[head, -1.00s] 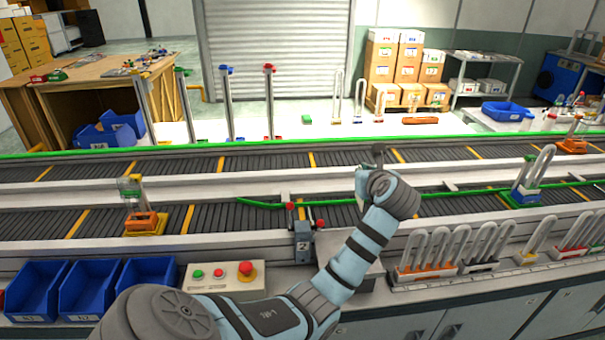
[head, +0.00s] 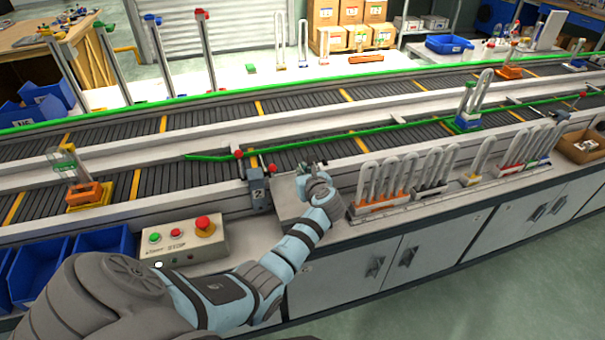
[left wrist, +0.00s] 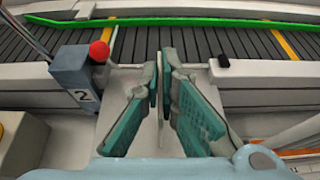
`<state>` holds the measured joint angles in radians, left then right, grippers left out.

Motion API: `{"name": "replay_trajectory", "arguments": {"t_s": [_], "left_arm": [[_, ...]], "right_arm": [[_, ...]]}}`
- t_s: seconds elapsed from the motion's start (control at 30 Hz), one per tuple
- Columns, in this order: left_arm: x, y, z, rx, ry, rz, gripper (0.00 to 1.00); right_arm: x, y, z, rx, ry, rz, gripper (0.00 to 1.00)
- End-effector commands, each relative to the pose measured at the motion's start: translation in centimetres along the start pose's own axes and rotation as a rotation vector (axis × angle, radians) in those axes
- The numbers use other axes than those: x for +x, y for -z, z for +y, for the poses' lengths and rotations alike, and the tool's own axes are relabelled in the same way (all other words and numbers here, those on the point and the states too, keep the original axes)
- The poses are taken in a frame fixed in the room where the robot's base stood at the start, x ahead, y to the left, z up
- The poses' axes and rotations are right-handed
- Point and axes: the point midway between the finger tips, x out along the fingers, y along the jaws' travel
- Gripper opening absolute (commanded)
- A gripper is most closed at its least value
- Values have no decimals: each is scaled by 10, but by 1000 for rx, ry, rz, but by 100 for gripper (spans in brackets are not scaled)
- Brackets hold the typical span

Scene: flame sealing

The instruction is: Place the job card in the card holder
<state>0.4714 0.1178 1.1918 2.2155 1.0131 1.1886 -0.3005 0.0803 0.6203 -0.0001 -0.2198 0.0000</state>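My left gripper (head: 312,170) is over the front bench, just right of the grey post marked 2 (head: 258,190). In the left wrist view its teal fingers (left wrist: 160,85) are close together with a thin pale sheet (left wrist: 160,125) between them. The sheet is seen edge-on and looks like the job card; its face is hidden. In the head view the card cannot be made out at the gripper. I cannot pick out the card holder for certain in either view. My right gripper is not in view.
The post with a red ball (left wrist: 99,51) stands close left of the fingers. Racks of glass tubes (head: 385,185) stand right of the gripper. A button box (head: 185,238) is at left. An orange carrier (head: 90,195) sits on the near conveyor (head: 220,172).

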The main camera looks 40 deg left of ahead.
Motion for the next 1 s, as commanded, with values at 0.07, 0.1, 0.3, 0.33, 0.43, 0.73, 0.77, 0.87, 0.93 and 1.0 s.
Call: {"name": "replay_trajectory", "arguments": {"t_s": [0.07, 0.1, 0.3, 0.33, 0.43, 0.73, 0.77, 0.87, 0.93, 1.0], "left_arm": [[0, -2, 0, -1, 0, -1, 0], [0, -2, 0, 0, 0, -1, 0], [1, 2, 0, 0, -1, -1, 11], [1, 1, 0, 0, -1, -1, 15], [1, 1, 0, 0, -1, -1, 25], [0, -2, 0, 0, -1, -1, 25], [-2, -4, 0, 0, -1, -1, 25], [-16, -4, -1, -1, 2, -1, 25], [-31, -4, -1, -3, 2, 0, 25], [-49, -3, -1, -3, 4, 1, 25]], "right_arm": [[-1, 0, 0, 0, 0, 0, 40], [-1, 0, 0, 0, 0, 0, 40], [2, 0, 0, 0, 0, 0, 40], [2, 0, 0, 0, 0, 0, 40], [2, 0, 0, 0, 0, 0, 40], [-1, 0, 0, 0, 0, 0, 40], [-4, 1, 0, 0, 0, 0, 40], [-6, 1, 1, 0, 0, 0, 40], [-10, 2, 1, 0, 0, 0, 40], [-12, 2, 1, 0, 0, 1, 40]]}}
